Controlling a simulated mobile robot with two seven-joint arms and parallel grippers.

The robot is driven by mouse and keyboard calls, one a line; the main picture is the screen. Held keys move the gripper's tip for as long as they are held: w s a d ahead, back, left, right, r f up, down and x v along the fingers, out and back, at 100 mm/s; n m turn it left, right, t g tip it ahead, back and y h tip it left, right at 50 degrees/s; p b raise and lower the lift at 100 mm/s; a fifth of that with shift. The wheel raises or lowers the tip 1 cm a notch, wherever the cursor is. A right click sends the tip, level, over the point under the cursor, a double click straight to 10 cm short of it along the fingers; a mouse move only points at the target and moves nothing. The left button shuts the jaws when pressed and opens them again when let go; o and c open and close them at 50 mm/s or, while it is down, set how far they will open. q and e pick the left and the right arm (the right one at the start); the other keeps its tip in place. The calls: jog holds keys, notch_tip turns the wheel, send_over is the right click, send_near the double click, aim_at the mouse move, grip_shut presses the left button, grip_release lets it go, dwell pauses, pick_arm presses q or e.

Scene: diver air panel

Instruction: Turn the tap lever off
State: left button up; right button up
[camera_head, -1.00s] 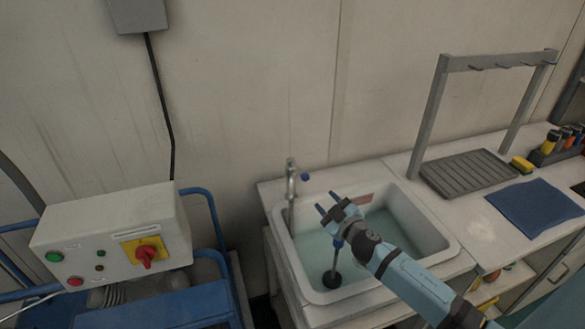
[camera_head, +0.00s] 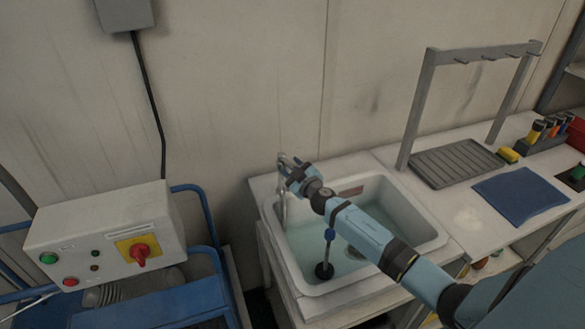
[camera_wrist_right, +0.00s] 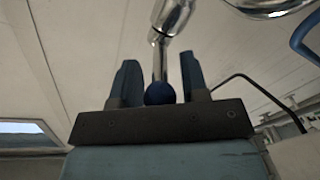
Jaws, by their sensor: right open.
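The chrome tap (camera_head: 283,205) stands at the back left corner of the white sink (camera_head: 440,238). My right gripper (camera_head: 293,170) is at the top of the tap and partly covers it in the head view. In the right wrist view the tap's chrome lever (camera_wrist_right: 160,62) ends in a blue ball knob (camera_wrist_right: 160,93). The knob shows between the two open fingers of my right gripper, with a gap on each side. I cannot tell whether water runs from the spout. My left gripper is not in view.
A plunger-like tool (camera_head: 325,268) stands in the water-filled sink under my right arm. A control box (camera_head: 100,235) on a blue cart is at left. A drain board (camera_head: 455,163), a rack (camera_head: 415,110) and a blue cloth (camera_head: 520,198) are on the right counter.

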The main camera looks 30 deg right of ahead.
jog(key=shift+w, duration=0.15)
grip_shut()
